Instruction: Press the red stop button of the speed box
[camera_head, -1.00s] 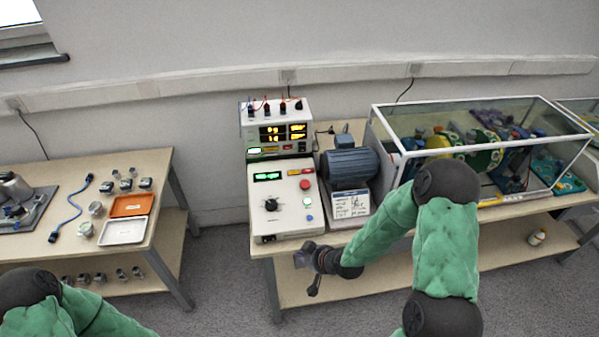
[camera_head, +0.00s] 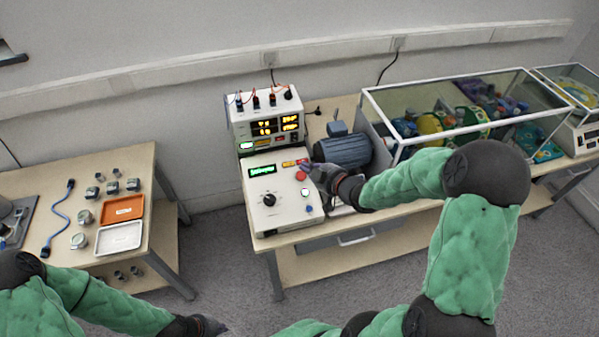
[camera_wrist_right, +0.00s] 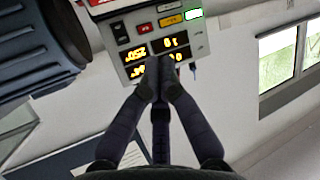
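The speed box (camera_head: 262,213) is a white box with a green display (camera_head: 262,171), a black knob (camera_head: 268,199) and small round buttons on its sloping top. Its red stop button (camera_head: 301,176) shows at the upper right of that top. My right gripper (camera_head: 304,165) reaches in from the right, its tips over the box's upper right corner, close to the red button; contact cannot be told. In the right wrist view its fingers (camera_wrist_right: 155,82) are together and hold nothing; the red button does not show there. My left gripper (camera_head: 208,326) is low in the head view, far from the box.
A meter unit (camera_head: 238,128) with lit orange digits stands behind the speed box. A blue motor (camera_head: 343,150) is right beside my right gripper. A glass case (camera_head: 455,90) stands further right. The left table (camera_head: 150,165) holds an orange tray (camera_head: 123,208) and a white tray (camera_head: 118,237).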

